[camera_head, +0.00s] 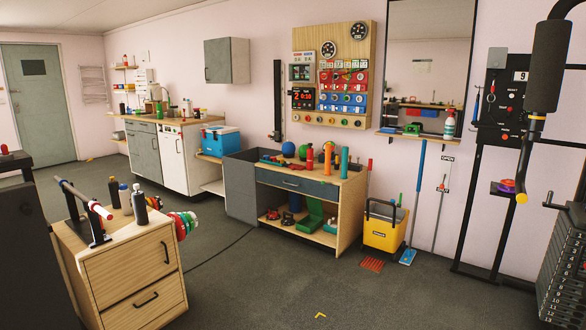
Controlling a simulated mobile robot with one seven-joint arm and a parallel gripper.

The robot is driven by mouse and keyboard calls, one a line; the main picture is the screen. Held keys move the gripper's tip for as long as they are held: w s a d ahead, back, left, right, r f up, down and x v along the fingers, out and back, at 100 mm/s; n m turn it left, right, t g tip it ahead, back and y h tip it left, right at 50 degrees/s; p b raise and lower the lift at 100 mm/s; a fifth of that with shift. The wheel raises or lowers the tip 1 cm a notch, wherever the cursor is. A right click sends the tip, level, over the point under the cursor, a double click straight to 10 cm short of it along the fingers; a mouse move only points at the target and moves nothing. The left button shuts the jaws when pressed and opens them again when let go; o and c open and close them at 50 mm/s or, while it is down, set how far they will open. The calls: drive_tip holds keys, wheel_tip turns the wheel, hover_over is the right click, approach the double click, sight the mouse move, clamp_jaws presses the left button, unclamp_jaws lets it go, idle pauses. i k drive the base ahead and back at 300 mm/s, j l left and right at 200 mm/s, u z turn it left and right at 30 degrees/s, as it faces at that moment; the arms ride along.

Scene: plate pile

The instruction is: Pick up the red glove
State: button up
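I cannot single out a red glove for certain. Small red items (271,159) lie on the left of the wooden workbench (345,188), too small to make out. A flat red slatted piece (372,264) lies on the floor by the yellow box. A small red and purple object (507,186) sits on a black stand at the right. My gripper is not in view.
A wooden drawer cabinet (133,281) with a bar rack and dark bottles stands front left. A yellow box (384,228) stands right of the workbench. A weight stack (566,270) is at the right edge. The grey floor (270,290) in the front middle is mostly clear.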

sight(291, 165)
drive_tip(key=i+u, duration=0.15)
drive_tip(key=i, duration=2.05)
drive_tip(key=i+z, duration=0.1)
drive_tip(key=i, duration=0.4)
drive_tip(key=i+z, duration=0.1)
drive_tip(key=i, duration=0.4)
drive_tip(key=i+z, duration=0.15)
drive_tip(key=i, duration=0.4)
drive_tip(key=i+z, duration=0.1)
drive_tip(key=i, duration=0.4)
drive_tip(key=i+j+z, duration=0.1)
drive_tip(key=i, duration=0.4)
drive_tip(key=i+j+z, duration=0.1)
drive_tip(key=i+j, duration=0.15)
drive_tip(key=i, duration=0.25)
drive_tip(key=i+j+z, duration=0.1)
drive_tip(key=i, duration=0.35)
drive_tip(key=i+j, duration=0.2)
drive_tip(key=j, duration=0.15)
drive_tip(key=i+j+z, duration=0.1)
drive_tip(key=i+j, duration=0.25)
drive_tip(key=j, duration=0.3)
drive_tip(key=i+j, duration=0.15)
drive_tip(key=j, duration=0.25)
drive_tip(key=i+j+z, duration=0.1)
drive_tip(key=j, duration=0.3)
